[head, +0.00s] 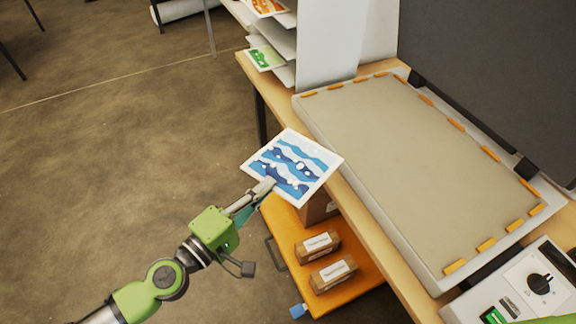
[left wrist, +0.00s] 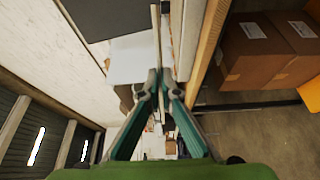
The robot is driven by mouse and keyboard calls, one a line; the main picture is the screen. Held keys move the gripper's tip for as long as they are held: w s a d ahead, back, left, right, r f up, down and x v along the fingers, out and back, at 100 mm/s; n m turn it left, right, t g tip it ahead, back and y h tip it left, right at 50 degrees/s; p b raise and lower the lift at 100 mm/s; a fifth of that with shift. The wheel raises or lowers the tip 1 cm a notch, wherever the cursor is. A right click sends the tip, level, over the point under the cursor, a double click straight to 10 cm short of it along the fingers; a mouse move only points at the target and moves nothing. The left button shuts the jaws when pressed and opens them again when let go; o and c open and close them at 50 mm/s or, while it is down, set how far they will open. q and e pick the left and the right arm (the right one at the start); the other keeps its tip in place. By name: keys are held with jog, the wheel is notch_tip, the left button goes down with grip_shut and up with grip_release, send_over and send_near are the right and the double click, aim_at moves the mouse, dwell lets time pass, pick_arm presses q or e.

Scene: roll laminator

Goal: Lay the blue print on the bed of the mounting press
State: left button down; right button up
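The blue print (head: 297,165), a white sheet with blue wave bands, is held by its near edge in my left gripper (head: 268,187). It hangs out in front of the table edge, left of the press. In the left wrist view the fingers of my left gripper (left wrist: 160,80) are closed on the print (left wrist: 157,35), which shows edge-on as a thin strip. The bed of the mounting press (head: 410,160) is a bare beige slab with orange marks along its edges. The dark lid (head: 500,70) stands open behind it. My right gripper is not in view.
A control panel with a dial (head: 540,283) sits at the bed's right end. A rack (head: 280,60) with other prints stands at the left of the table. An orange cart (head: 350,295) with boxes (head: 333,273) stands below the table edge.

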aim_at(288, 177)
pick_arm(q)
jog(key=shift+w+d+r+m+g+h, duration=0.25)
jog(key=shift+w+d+m+g+h, duration=0.25)
jog(key=shift+d+g+h, duration=0.25)
jog(key=d+m+g, duration=0.1)
jog(key=w+r+m+g+h, duration=0.1)
jog(key=d+g+h+p, duration=0.1)
jog(key=shift+w+d+r+m+h, duration=0.25)
jog(key=shift+d+r+m, duration=0.05)
jog(key=shift+r+m, duration=0.1)
jog(key=shift+w+d+r+m+g+h, duration=0.2)
jog(key=shift+d+r+m+g+h, duration=0.25)
jog(key=shift+g, duration=0.3)
jog(key=shift+s+m+g, duration=0.1)
jog(key=shift+m+g, duration=0.15)
jog(key=shift+g, duration=0.05)
